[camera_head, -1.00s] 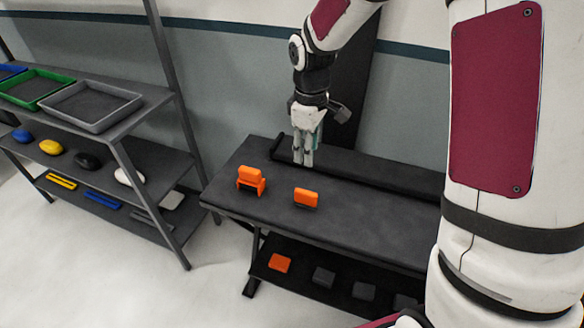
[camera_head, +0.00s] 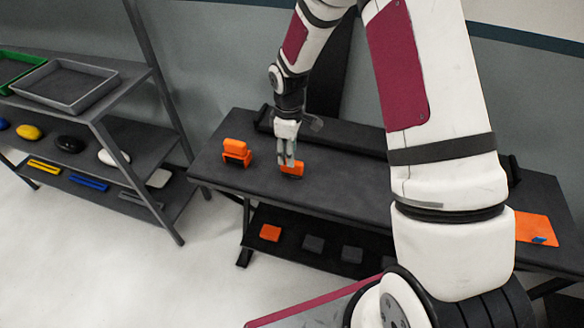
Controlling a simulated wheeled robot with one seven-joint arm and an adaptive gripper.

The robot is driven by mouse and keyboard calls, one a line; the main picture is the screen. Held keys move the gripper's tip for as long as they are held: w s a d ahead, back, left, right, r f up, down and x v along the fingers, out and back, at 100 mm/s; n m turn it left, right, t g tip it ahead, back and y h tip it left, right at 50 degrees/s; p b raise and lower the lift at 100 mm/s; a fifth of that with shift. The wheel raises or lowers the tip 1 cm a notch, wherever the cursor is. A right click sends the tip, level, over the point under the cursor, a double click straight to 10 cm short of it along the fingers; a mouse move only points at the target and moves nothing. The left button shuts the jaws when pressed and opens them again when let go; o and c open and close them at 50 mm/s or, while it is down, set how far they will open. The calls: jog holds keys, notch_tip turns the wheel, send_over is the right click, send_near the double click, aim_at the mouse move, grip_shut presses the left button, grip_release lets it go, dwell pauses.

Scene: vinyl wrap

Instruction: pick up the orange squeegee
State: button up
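A small orange block-like piece (camera_head: 292,170), which looks like the orange squeegee, stands on the dark table (camera_head: 340,190). My gripper (camera_head: 287,162) points straight down at it, with its fingertips at the piece's top and left part and partly covering it. The fingers are small in view, so I cannot tell whether they touch or grip the piece. A larger two-part orange object (camera_head: 237,152) stands on the table to the left of my gripper, apart from it.
An orange sheet with a blue piece (camera_head: 532,228) lies at the table's right end. Orange (camera_head: 270,232) and several dark blocks lie on the shelf below. A rack (camera_head: 120,130) with trays and coloured items stands left. A black raised bar runs along the table's back.

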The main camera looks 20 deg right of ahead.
jog(key=shift+d+f+p, duration=0.15)
jog(key=shift+f+p, duration=0.05)
jog(key=shift+f, duration=1)
jog(key=shift+d+f+p, duration=0.1)
jog(key=shift+f+p, duration=0.1)
jog(key=shift+f, duration=0.95)
jog(key=shift+c, duration=0.6)
grip_shut()
